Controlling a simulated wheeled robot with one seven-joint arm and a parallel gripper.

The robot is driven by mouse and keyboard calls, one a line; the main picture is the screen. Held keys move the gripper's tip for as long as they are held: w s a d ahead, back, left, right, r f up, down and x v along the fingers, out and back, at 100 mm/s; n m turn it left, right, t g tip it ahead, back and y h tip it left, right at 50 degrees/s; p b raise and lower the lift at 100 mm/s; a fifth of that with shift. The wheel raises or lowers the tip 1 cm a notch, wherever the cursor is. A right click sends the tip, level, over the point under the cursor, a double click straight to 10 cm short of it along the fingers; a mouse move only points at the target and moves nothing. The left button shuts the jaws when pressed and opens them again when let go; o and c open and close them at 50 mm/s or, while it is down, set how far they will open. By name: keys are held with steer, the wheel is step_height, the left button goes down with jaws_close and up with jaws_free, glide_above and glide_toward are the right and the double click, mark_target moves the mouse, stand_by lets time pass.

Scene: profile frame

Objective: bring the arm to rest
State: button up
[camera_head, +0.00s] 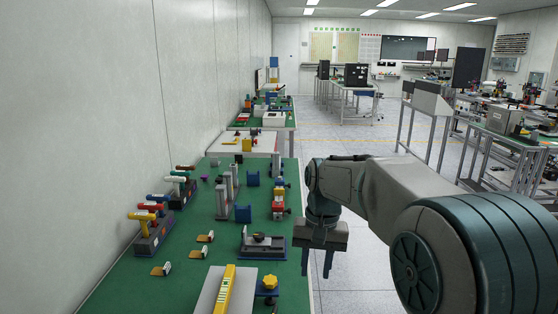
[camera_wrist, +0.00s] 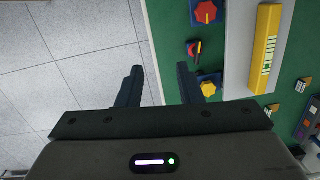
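My gripper (camera_head: 317,262) hangs from my arm at the right edge of the green bench (camera_head: 180,288), its fingers pointing down. In the wrist view my gripper (camera_wrist: 158,88) shows two dark fingers spread apart with nothing between them. One finger is over the grey floor and the other is over the bench's edge. The gripper is open and empty. My arm (camera_head: 400,190) stretches in from the lower right of the head view.
A yellow bar (camera_head: 225,290) lies on a grey plate on the bench, with a yellow knob (camera_head: 269,283) beside it. Coloured-handled tools (camera_head: 150,225) stand along the wall. The floor (camera_head: 355,265) right of the bench is clear.

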steer(key=s+d+f+t, duration=0.2)
steer(key=s+d, duration=0.1)
steer(key=s, duration=0.6)
steer(key=s+d+f+n+t, duration=0.1)
steer(key=s+d, duration=0.3)
steer(key=s, duration=0.6)
steer(key=shift+s+f+t+h, duration=0.2)
steer(key=shift+f+t+h, duration=0.2)
steer(key=shift+t, duration=0.1)
